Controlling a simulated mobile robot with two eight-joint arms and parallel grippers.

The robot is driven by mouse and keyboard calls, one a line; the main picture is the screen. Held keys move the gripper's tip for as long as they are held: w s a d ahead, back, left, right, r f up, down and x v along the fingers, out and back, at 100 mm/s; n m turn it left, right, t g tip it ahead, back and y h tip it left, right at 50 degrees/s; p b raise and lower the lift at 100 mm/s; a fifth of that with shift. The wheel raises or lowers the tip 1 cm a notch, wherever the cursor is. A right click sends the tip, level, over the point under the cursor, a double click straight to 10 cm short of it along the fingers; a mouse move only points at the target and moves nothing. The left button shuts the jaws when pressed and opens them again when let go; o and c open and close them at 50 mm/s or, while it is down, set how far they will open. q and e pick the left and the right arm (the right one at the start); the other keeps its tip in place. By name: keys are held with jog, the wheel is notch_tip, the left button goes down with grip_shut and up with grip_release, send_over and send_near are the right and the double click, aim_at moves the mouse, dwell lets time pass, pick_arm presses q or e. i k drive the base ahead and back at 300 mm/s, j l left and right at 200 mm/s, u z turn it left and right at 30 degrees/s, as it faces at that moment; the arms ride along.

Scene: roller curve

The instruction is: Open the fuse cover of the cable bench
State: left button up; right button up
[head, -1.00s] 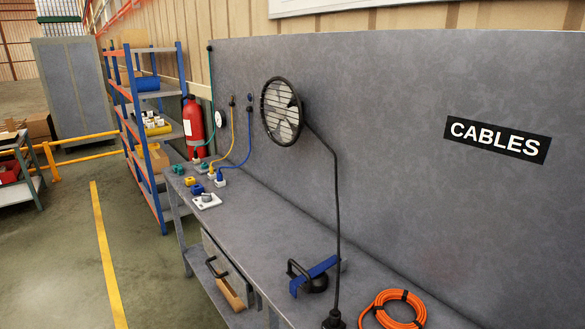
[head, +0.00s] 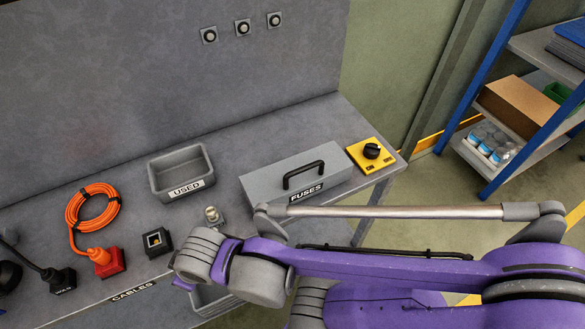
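The fuse cover (head: 265,181) is a grey box-like lid marked FUSES, lying closed on the right part of the bench. A black bar handle (head: 303,173) stands on its top. My purple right arm comes in from the right and crosses in front of the cover, overlapping its lower front edge in the picture. Its gripper is not visible; the arm's near end shows only grey and purple joints. What is under the cover is hidden. My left gripper is out of view.
A grey USED bin (head: 183,173) is left of the cover; a yellow switch plate (head: 368,155) with a black knob is right. A small metal fitting (head: 211,214), black socket (head: 157,242), red plug (head: 106,261) and orange cable coil (head: 93,207) lie leftward. A shelf (head: 535,46) stands right.

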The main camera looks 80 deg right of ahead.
aim_at(292, 180)
jog(key=z, duration=2.6)
jog(key=k+z, duration=0.2)
